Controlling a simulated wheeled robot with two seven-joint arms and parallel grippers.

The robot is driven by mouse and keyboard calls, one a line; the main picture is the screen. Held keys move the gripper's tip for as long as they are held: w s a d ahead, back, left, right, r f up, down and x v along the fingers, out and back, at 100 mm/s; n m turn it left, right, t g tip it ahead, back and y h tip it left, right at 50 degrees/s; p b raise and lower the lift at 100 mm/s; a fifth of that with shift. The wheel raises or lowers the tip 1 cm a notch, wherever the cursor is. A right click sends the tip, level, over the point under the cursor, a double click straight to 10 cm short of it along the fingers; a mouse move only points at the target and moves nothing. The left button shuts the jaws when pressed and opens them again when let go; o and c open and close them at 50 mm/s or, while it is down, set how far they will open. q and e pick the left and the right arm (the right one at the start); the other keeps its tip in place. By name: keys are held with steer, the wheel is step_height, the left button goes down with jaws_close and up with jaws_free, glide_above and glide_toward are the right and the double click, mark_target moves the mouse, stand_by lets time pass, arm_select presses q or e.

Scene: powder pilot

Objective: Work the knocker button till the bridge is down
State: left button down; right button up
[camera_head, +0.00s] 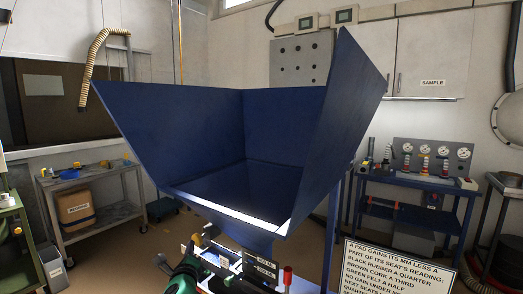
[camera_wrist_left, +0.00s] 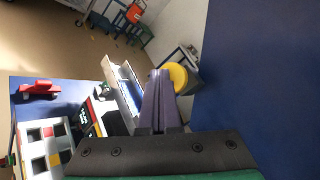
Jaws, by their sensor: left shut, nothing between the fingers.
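The large blue hopper (camera_head: 290,120) fills the middle of the head view, and its blue wall (camera_wrist_left: 260,80) fills the right of the left wrist view. No powder bridge can be made out inside it. My left gripper (camera_head: 207,234) is low in front of the hopper, small and partly dark. In the left wrist view its fingers (camera_wrist_left: 160,82) are shut and empty. A round yellow piece (camera_wrist_left: 178,77), perhaps the knocker button, is right beside the fingertips. I cannot tell whether they touch. My right gripper is not in view.
A red-topped part (camera_head: 288,274) and a labelled dark box (camera_head: 261,267) stand below the hopper. A notice board (camera_head: 388,268) is at the front right. A gauge bench (camera_head: 418,185) is at the right, a shelf cart (camera_head: 95,190) at the left.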

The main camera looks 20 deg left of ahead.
arm_select(q)
steer(key=shift+w+d+b, duration=0.3)
steer(key=shift+w+b, duration=0.2)
steer(key=shift+w, duration=0.4)
stand_by(0.8)
steer(key=shift+s+r, duration=0.1)
steer(key=shift+s+a+p, duration=0.3)
steer(key=shift+s+p, duration=0.25)
steer(key=shift+s, duration=0.4)
steer(key=shift+s+a+p, duration=0.3)
steer(key=shift+s+p, duration=0.25)
steer(key=shift+s, duration=0.35)
steer(key=s, duration=0.2)
steer(key=s+a+p, duration=0.1)
steer(key=s+p, duration=0.1)
steer(key=s, duration=0.1)
steer(key=shift+s+a, duration=0.35)
steer(key=shift+a, duration=0.05)
stand_by(3.3)
